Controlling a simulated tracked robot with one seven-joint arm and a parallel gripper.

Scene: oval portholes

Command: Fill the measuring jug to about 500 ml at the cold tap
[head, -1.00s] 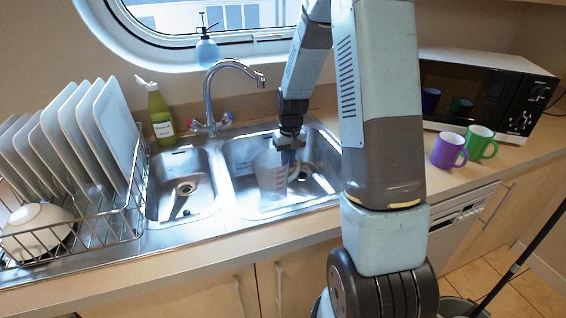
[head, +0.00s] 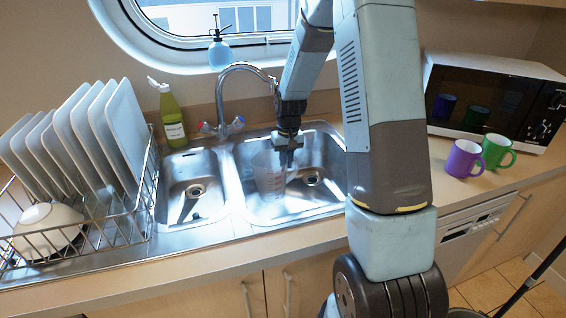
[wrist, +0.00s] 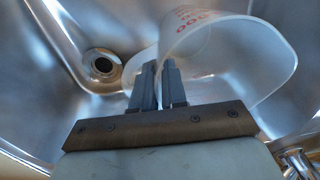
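The clear measuring jug (head: 268,178) with red markings is in the right basin (head: 325,150) of the sink. It also shows in the wrist view (wrist: 235,40), with its red print near the top. My gripper (head: 288,146) is above the basin at the jug's right side. In the wrist view my gripper (wrist: 158,85) has its fingers close together with the jug's wall or handle between them. The tap (head: 220,90) arches behind the sink, its spout end behind and above the jug. Its two handles (head: 222,127) have coloured marks. No water stream or water level is visible.
A dish rack (head: 110,228) with plates and a bowl (head: 48,228) stands left. The purple mug (head: 462,158), green mug (head: 497,152) and microwave (head: 490,100) are at right.

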